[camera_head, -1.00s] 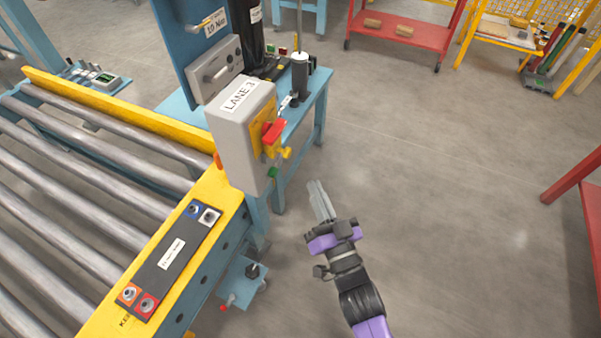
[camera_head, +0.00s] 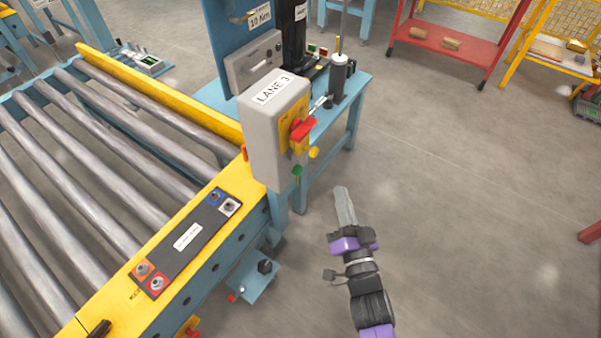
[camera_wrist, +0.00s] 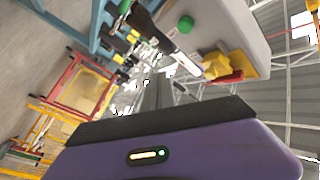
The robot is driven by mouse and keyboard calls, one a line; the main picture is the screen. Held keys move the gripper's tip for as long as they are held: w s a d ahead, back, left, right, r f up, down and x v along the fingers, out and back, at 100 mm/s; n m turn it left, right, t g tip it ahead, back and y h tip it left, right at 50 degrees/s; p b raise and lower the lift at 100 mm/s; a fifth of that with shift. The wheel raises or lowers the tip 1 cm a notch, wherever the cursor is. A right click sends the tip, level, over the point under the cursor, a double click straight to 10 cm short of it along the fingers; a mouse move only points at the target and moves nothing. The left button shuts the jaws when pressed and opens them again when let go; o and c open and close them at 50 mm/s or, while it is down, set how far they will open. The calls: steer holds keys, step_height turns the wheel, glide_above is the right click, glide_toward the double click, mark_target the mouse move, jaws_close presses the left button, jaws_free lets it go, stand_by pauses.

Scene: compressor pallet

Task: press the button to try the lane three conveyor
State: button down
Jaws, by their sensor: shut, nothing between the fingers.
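The grey LANE 3 box (camera_head: 262,137) stands on the yellow edge of the roller conveyor (camera_head: 127,187). Its right face has a red handle (camera_head: 303,129) on a yellow plate, a yellow knob (camera_head: 314,152) and a green button (camera_head: 297,170) low down. In the wrist view the green button (camera_wrist: 186,24) shows on the grey box (camera_wrist: 232,22), with the red handle (camera_wrist: 222,78) beside yellow parts. My gripper (camera_head: 343,190) is shut and empty, over the floor to the right of and slightly below the button, apart from it.
A dark control strip (camera_head: 186,240) with several round buttons lies on the conveyor's yellow rail. A blue bench (camera_head: 354,92) with a dark cylinder stands behind the box. A red cart (camera_head: 445,57) is at the back.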

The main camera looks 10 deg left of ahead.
mark_target(299, 171)
steer(key=w+a+b, duration=0.2)
steer(key=a, duration=0.5)
steer(key=shift+w+a, duration=0.2)
steer(key=shift+w, duration=0.1)
stand_by(1.4)
steer(key=shift+a, duration=0.15)
stand_by(0.7)
steer(key=shift+w+a+p, duration=0.15)
steer(key=shift+a+p, duration=0.1)
steer(key=shift+p, duration=0.1)
